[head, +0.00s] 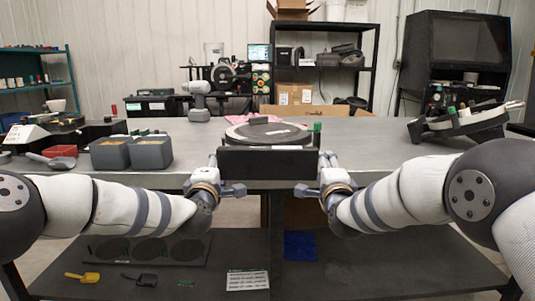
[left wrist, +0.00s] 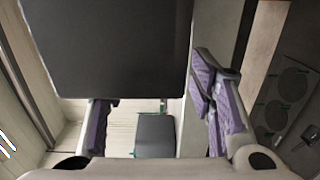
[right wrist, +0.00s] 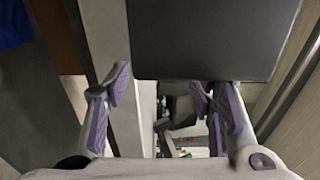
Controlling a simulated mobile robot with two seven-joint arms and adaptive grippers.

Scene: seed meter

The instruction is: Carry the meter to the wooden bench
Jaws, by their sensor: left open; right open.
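The meter (head: 268,162) sits at the front edge of the grey table, a round dark disc on top with a flat black box facing me. Its dark panel fills the top of the left wrist view (left wrist: 110,45) and the right wrist view (right wrist: 205,40). My left gripper (head: 228,176) is open beside the meter's left end. My right gripper (head: 314,176) is open beside its right end. In both wrist views the purple pads stand apart with nothing clamped between them; contact with the meter cannot be told. I cannot make out a wooden bench.
A drill-like tool (head: 198,100) stands behind. A lower shelf (head: 380,270) lies below.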

